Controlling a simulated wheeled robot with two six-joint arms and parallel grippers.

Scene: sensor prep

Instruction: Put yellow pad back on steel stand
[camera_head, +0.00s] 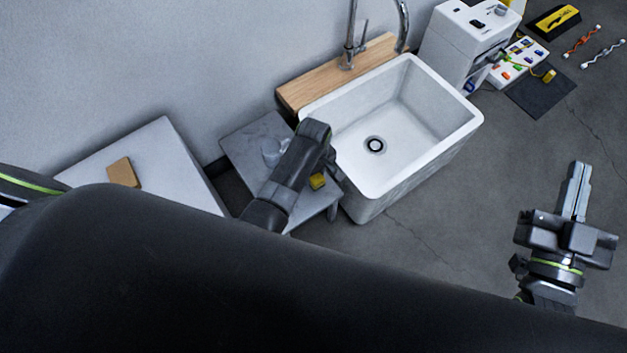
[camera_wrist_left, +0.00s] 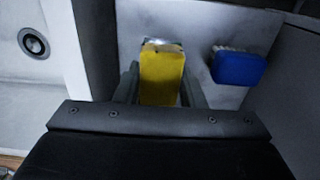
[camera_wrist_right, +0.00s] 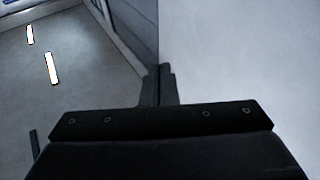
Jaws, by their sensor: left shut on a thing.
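The yellow pad (camera_wrist_left: 162,78) is between the fingers of my left gripper (camera_wrist_left: 160,88), which is shut on it. In the head view, a small part of the yellow pad (camera_head: 318,181) shows beside my dark left wrist, over the small grey table (camera_head: 250,137). A shiny metal piece (camera_wrist_left: 162,44) shows at the pad's far end; I cannot tell whether it is the steel stand or whether the pad touches it. My right gripper (camera_head: 577,180) is shut and empty, out over the floor at the right; its fingers also show together in the right wrist view (camera_wrist_right: 158,85).
A blue block with bristles (camera_wrist_left: 238,66) lies right of the pad. A clear object (camera_head: 272,150) stands on the grey table. A white sink (camera_head: 438,140) adjoins it. A white table (camera_head: 165,150) with a tan block (camera_head: 123,172) is at left.

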